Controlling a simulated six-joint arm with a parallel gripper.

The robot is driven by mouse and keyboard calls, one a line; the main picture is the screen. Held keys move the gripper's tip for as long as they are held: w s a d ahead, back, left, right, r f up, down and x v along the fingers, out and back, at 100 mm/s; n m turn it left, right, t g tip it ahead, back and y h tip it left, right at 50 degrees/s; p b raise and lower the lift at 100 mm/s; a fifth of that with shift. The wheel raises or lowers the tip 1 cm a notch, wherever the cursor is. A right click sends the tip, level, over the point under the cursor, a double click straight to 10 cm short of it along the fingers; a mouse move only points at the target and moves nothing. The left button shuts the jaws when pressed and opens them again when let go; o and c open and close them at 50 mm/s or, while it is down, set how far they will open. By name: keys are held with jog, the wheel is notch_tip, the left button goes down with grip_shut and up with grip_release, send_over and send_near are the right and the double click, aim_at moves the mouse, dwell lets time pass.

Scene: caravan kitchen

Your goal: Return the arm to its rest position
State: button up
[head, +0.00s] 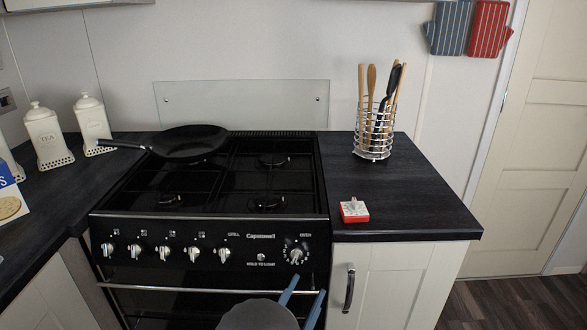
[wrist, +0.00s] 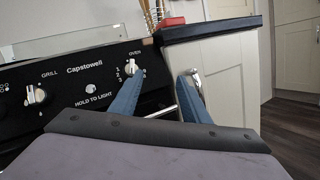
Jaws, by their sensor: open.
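My gripper (head: 308,285) shows at the bottom middle of the head view, in front of the cooker near the oven knob (head: 297,254). Its two blue fingers are apart with nothing between them. In the wrist view my gripper (wrist: 164,74) also shows empty, with the left fingertip overlapping the picture of the oven knob (wrist: 134,68). I cannot tell whether that fingertip touches the knob. Part of my arm is out of view below.
The black cooker (head: 215,225) carries a frying pan (head: 185,141) at its back left. A red and white timer (head: 354,209) and a wire utensil holder (head: 373,148) stand on the right worktop (head: 420,205). A cupboard handle (head: 349,289) sticks out at right. White canisters (head: 48,140) stand left.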

jog(key=s+d+f+m+g+h, duration=0.1)
jog(key=s+d+m+g+h, duration=0.1)
jog(key=s+d+m+g, duration=0.3)
jog(key=d+f+m+g+h, duration=0.15)
jog(key=d+g, duration=0.25)
jog(key=d, duration=0.4)
jog(key=s+d+m+g+h, duration=0.3)
jog(key=d+m+g, duration=0.1)
jog(key=d, duration=0.2)
jog(key=s+d+f+m+g+y, duration=0.1)
jog(key=s+f+m+g+y, duration=0.25)
jog(key=s, duration=0.35)
jog(key=s+f+m+g+y, duration=0.3)
jog(key=s+m+g+y, duration=0.2)
jog(key=s, duration=0.1)
jog(key=w+a+r+m+t+y+p, duration=0.1)
jog(key=w+a+m+t+y, duration=0.2)
jog(key=a+m+y, duration=0.45)
notch_tip(320, 180, up, 21)
jog(key=p, duration=2)
jog(key=shift+d+f+h+p, duration=0.2)
jog(key=shift+d+h+p, duration=0.05)
jog(key=shift+h+p, duration=0.2)
